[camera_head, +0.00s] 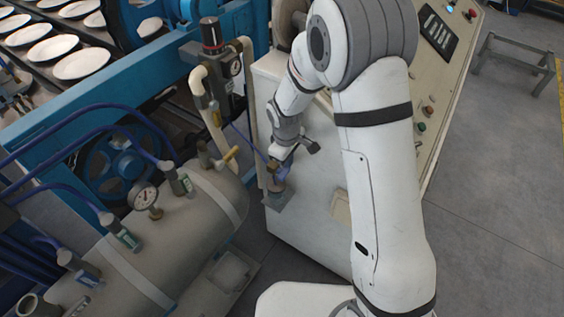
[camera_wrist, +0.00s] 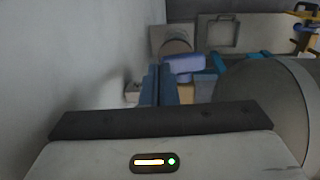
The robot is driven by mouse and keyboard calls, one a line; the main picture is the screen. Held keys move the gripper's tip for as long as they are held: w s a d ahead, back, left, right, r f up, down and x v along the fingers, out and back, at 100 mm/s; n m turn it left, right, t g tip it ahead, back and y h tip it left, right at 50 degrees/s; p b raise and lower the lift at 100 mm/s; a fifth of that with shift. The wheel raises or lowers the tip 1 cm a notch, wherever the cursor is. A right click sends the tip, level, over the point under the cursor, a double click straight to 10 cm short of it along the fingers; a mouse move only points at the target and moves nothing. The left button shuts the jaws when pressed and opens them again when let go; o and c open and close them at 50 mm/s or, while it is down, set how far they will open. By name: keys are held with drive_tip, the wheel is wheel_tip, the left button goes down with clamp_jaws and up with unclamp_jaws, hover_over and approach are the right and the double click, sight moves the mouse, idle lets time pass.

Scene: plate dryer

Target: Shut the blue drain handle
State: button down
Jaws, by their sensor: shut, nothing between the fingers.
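The blue drain handle (camera_wrist: 185,63) shows in the wrist view as a small violet-blue bar, just beyond and slightly right of my fingertips. In the head view the handle (camera_head: 284,172) is a small blue patch below my wrist, beside the pale cabinet, partly hidden by my arm. My gripper (camera_wrist: 159,72) is shut and empty, its two dark blue fingers together. The fingertips look close to the handle, but I cannot tell whether they touch it. A round grey pipe end (camera_wrist: 176,43) sits behind the handle.
The pale control cabinet (camera_head: 302,205) stands close on one side; its wall fills the left of the wrist view. A large grey tank (camera_head: 190,235) with a gauge (camera_head: 143,196) and valves lies to the left. Open floor (camera_head: 495,220) is at the right.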

drive_tip(key=shift+w+d+f+b, duration=0.25)
drive_tip(key=shift+w+b, duration=0.15)
drive_tip(key=shift+b, duration=0.1)
drive_tip(key=shift+r, duration=0.15)
idle(0.5)
wheel_tip(320, 180, up, 9)
drive_tip(key=shift+s+a, duration=0.25)
drive_tip(key=shift+s, duration=0.05)
idle(0.5)
